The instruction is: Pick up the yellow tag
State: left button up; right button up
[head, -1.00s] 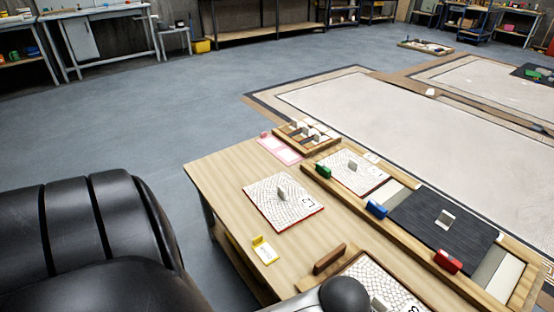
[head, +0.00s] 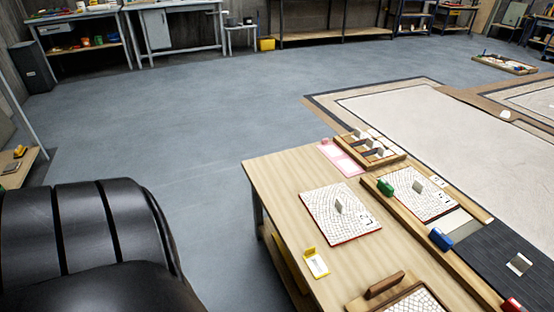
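The yellow tag (head: 316,263) is on the near left part of the wooden table (head: 283,190), close to its left edge. It has a flat white-faced plate with a yellow border and a small raised yellow tab at its back. Nothing covers it. My grippers are not visible in the head view.
A mosaic panel (head: 325,221) with an upright grip lies behind the tag. A wooden-handled block (head: 384,285) is at the front right. A pink tag (head: 340,158) and a sorting tray (head: 397,153) stand at the back.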

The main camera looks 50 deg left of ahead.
aim_at(319, 269)
jog(key=j+u, duration=0.25)
jog(key=u, duration=0.25)
jog(key=j+u, duration=0.2)
jog(key=u, duration=0.3)
jog(key=z, duration=1.45)
jog(key=k+j+u, duration=0.1)
jog(key=j+u, duration=0.2)
jog(key=u, duration=0.15)
jog(key=j+u, duration=0.3)
jog(key=u, duration=0.2)
jog(key=i+j, duration=0.2)
jog(key=j, duration=0.15)
jog(key=i+j+z, duration=0.15)
jog(key=i+j, duration=0.25)
jog(key=j, duration=0.3)
